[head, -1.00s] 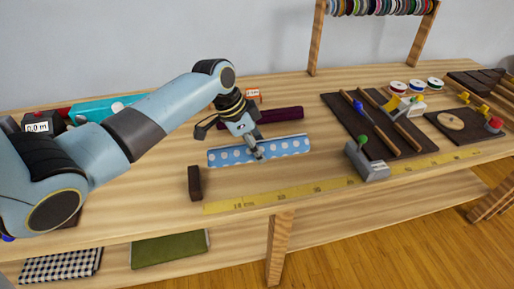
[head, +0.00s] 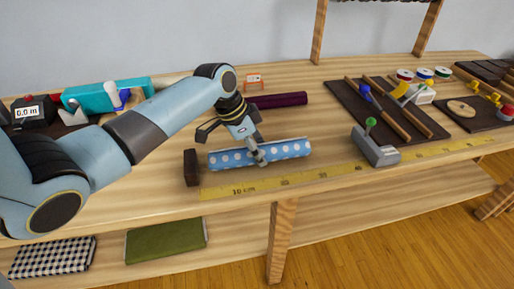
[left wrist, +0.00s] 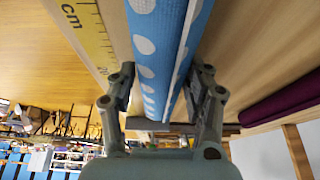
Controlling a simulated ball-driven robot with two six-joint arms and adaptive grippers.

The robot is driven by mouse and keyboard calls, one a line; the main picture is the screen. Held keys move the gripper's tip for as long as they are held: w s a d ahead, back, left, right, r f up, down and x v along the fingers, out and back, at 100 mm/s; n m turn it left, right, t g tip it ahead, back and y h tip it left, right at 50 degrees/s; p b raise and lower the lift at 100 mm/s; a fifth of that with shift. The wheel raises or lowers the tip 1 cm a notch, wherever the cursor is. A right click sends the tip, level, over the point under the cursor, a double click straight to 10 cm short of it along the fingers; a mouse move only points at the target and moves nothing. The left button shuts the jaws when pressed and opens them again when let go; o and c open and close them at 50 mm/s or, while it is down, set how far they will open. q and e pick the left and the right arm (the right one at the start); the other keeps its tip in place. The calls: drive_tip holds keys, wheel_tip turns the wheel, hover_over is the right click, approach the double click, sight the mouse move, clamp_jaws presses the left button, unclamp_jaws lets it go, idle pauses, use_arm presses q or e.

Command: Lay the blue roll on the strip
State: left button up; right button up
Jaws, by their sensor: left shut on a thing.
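The blue roll (head: 290,150) with white dots lies lengthwise behind the yellow strip (head: 320,173), roughly parallel to it, with a narrow band of wood between them in the head view. My left gripper (head: 257,158) is shut on the roll near its middle, coming down from above. In the left wrist view the roll (left wrist: 158,45) runs between the two fingers (left wrist: 163,100), and the strip (left wrist: 88,28), marked in cm, runs beside it on the left. I cannot tell whether the roll touches the bench. My right gripper is not in view.
A dark brown block (head: 191,167) stands just off the roll's left end. A grey device with a green knob (head: 377,148) stands by the strip on the right. A dark purple roll (head: 278,100) lies behind. The bench's front edge is close to the strip.

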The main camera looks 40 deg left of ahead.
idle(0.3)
use_arm(q)
drive_tip(key=o, duration=1.3)
drive_tip(key=shift+o, duration=0.2)
drive_tip(key=v, duration=1.2)
